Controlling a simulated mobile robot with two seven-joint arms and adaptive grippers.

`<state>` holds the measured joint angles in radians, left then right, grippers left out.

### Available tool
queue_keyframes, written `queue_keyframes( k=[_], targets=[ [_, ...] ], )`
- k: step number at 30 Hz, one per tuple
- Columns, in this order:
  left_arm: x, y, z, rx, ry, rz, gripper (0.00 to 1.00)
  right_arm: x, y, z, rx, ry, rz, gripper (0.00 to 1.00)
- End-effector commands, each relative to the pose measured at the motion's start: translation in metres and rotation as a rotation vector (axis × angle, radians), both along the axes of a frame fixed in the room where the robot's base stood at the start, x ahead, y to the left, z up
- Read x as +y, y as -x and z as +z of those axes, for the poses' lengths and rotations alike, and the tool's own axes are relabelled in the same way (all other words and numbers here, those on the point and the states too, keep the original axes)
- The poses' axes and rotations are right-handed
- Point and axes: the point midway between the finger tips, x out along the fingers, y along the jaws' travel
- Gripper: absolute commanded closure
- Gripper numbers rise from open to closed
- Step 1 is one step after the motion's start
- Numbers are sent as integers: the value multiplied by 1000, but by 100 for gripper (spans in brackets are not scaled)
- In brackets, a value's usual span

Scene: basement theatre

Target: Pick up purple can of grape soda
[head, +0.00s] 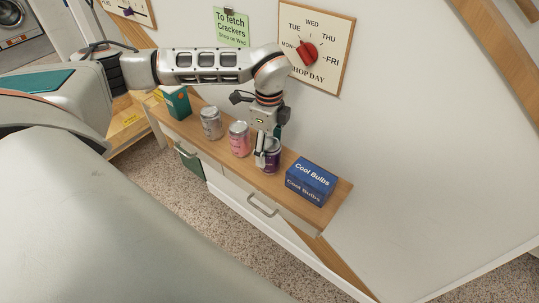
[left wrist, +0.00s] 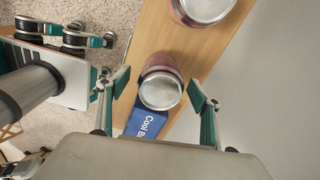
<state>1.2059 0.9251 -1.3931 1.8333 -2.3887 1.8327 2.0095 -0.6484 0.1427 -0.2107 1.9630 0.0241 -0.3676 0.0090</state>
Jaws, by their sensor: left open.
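The purple can (head: 273,158) stands upright on the wooden top of a narrow cabinet, between a pink can (head: 239,140) and a blue box. My left gripper (head: 267,150) points down over the purple can and partly covers it in the head view. In the left wrist view, the silver lid of the can (left wrist: 160,90) lies between the two open fingers of my left gripper (left wrist: 159,84). A gap shows on each side, so the fingers look apart from the can. My right gripper is not in view.
The blue Cool Bulbs box (head: 311,180) stands close to the right of the purple can. A silver can (head: 211,123) and a green box (head: 176,103) stand further left. The wall with a shop-day sign (head: 316,48) rises behind the cabinet top (head: 333,203).

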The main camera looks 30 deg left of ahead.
Motion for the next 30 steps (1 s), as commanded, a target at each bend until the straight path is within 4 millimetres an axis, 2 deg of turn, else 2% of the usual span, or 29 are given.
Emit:
queue_keyframes(
  k=[7,16,17,22,23,30],
  targets=[
    [-3,-1,-33,3,0,0,35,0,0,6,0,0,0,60],
    [-2,-1,-38,0,0,0,35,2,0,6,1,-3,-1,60],
    [-2,-1,-38,0,0,0,40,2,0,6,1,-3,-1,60],
    [-2,-1,-38,0,0,0,85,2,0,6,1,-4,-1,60],
    [-2,-1,-38,0,0,0,88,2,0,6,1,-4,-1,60],
    [-2,-2,-37,-1,1,1,88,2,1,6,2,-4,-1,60]
  ],
)
